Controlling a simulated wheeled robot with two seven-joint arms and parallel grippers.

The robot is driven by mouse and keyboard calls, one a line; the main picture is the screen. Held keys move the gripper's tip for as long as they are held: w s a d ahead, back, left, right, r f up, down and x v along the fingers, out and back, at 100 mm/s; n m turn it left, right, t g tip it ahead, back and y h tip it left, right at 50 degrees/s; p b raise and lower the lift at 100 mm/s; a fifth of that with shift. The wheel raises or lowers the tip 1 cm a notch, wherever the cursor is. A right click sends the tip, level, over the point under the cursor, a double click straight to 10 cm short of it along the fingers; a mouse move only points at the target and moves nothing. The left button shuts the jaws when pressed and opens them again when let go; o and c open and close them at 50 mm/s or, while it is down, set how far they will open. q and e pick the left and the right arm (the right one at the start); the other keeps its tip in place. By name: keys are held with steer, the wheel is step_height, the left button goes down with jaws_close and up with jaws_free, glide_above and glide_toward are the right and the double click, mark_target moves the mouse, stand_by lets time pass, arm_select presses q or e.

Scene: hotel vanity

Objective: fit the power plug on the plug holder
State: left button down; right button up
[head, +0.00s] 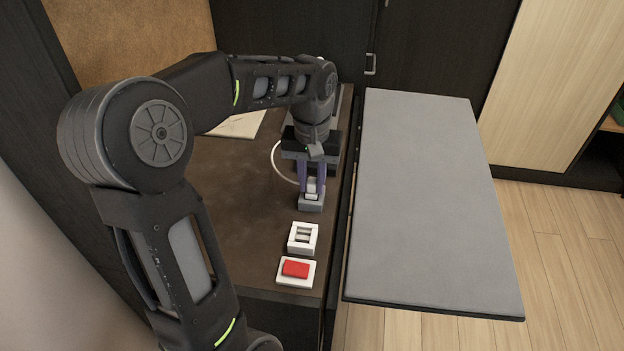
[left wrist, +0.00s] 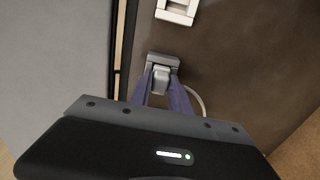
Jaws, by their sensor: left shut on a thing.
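My left gripper (head: 312,190) points down over the vanity top, its two purple fingers shut on the pale grey power plug (head: 313,186). A white cable curves away from the plug. A darker grey block, which looks like the plug holder (head: 311,204), is directly below and in front of the plug. In the left wrist view the plug (left wrist: 161,78) is between the fingertips and overlaps the near side of the grey holder (left wrist: 162,60). I cannot tell whether the plug is seated in it or just touching. My right gripper is not in view.
A white socket-like frame (head: 303,238) and a white plate with a red rocker (head: 296,271) lie nearer on the brown counter (head: 238,196). A grey panel (head: 425,200) is on the right across a dark gap. A pale sheet (head: 240,125) lies at the back left.

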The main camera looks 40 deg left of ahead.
mark_target(312, 181)
arm_select(q)
steer(key=shift+f, duration=0.4)
steer(key=c, duration=1.1)
jaws_free()
steer(key=shift+c, duration=0.2)
step_height(312, 181, up, 8)
steer(key=shift+f, duration=0.1)
